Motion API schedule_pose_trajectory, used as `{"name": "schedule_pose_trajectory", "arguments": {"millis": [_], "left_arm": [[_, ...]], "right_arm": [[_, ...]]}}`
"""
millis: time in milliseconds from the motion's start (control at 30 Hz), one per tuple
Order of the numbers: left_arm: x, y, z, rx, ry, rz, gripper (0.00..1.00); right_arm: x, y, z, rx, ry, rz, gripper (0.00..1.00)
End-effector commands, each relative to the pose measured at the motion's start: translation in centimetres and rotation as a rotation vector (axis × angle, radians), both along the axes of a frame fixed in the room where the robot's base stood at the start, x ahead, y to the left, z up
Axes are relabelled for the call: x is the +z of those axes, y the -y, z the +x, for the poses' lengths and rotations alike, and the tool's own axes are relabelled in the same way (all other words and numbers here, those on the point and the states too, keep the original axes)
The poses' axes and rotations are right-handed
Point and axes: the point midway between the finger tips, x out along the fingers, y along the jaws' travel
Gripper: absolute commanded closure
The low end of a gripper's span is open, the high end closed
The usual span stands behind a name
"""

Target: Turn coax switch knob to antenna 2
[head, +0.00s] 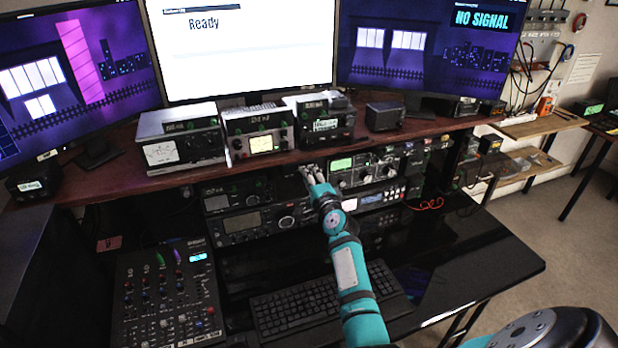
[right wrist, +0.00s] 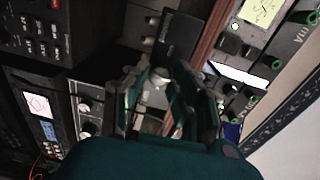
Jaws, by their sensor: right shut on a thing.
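My right gripper (head: 311,174) reaches up to the rack front just below the red-brown shelf edge. In the right wrist view its two dark fingers (right wrist: 158,78) stand on either side of a pale, rounded knob (right wrist: 157,92) and are shut on it. This appears to be the coax switch knob; its pointer and the antenna labels cannot be read. In the head view the gripper hides the knob and most of the panel behind it. My left gripper is not in view.
Radios (head: 251,222) are stacked left of my right gripper, and a radio with a green display (head: 366,170) is close on its right. The shelf (head: 262,164) overhangs just above. A keyboard (head: 318,303) and a mixer (head: 168,296) lie on the black desk below.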

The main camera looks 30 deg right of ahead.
Motion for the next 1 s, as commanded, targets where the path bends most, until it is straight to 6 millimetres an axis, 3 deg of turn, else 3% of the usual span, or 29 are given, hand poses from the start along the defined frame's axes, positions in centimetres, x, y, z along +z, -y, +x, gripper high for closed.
{"name": "schedule_pose_trajectory", "arguments": {"millis": [133,167,333,667,767,1000], "left_arm": [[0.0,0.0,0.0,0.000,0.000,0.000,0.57],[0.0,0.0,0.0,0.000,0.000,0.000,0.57],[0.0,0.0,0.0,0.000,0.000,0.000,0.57],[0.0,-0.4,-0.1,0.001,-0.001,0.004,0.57],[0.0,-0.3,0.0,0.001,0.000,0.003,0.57],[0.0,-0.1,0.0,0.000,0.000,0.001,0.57]], "right_arm": [[0.0,0.0,0.0,0.000,-0.001,0.000,1.00],[0.0,0.0,0.0,0.000,0.000,-0.001,0.73],[0.0,0.0,0.0,0.000,0.000,-0.001,0.53],[0.0,-0.1,-0.4,0.000,0.000,-0.001,0.53],[-0.1,-0.4,-1.4,0.001,-0.001,-0.001,0.53],[0.1,-1.6,-6.3,-0.001,-0.002,-0.001,0.53]]}}
